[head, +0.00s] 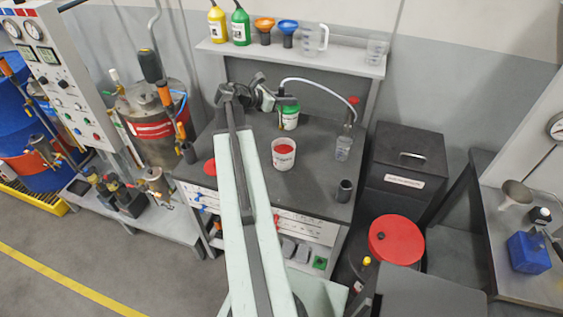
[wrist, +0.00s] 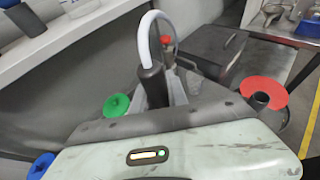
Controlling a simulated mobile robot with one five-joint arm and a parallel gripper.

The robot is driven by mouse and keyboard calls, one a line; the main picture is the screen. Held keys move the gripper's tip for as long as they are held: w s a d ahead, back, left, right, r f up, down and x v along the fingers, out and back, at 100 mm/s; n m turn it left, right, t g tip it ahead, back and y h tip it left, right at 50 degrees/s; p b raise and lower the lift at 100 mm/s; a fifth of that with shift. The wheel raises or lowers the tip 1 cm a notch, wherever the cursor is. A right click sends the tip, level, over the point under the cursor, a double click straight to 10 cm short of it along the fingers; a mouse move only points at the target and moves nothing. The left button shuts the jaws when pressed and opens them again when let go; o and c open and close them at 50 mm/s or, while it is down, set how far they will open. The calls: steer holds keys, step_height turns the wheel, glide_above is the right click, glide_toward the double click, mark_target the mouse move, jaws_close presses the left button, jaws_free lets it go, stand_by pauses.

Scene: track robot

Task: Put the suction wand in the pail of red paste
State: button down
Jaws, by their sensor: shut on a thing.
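My gripper (head: 268,98) is shut on the suction wand, over the back of the grey bench. The wand's dark handle (wrist: 152,88) rises above my gripper in the wrist view, with a white hose (wrist: 152,22) arching from its top. In the head view the hose (head: 318,85) runs right towards a red-topped fitting. The wand's lower end is hard to make out. The white pail of red paste (head: 284,160) stands open and upright on the bench, nearer to me and slightly right of my gripper. I cannot make out this pail in the wrist view.
A green-topped pail (head: 289,122) stands just below my gripper. A clear bottle (head: 343,149) and a black cup (head: 345,190) stand right of the paste pail. A shelf (head: 340,62) with bottles and funnels runs behind. Bare bench (head: 312,185) lies between pail and cup.

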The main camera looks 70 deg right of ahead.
step_height(320, 180, down, 19)
steer(key=n+t+h+b, duration=0.1)
steer(key=n+b, duration=0.1)
steer(key=b, duration=1.6)
steer(key=shift+s+d+t, duration=0.15)
steer(key=shift+s+t, duration=0.1)
steer(key=shift+t, duration=0.15)
steer(key=c, duration=1.3)
jaws_free()
steer(key=shift+r, duration=0.15)
steer(key=shift+r, duration=0.1)
steer(key=p+v, duration=0.4)
steer(key=v, duration=0.8)
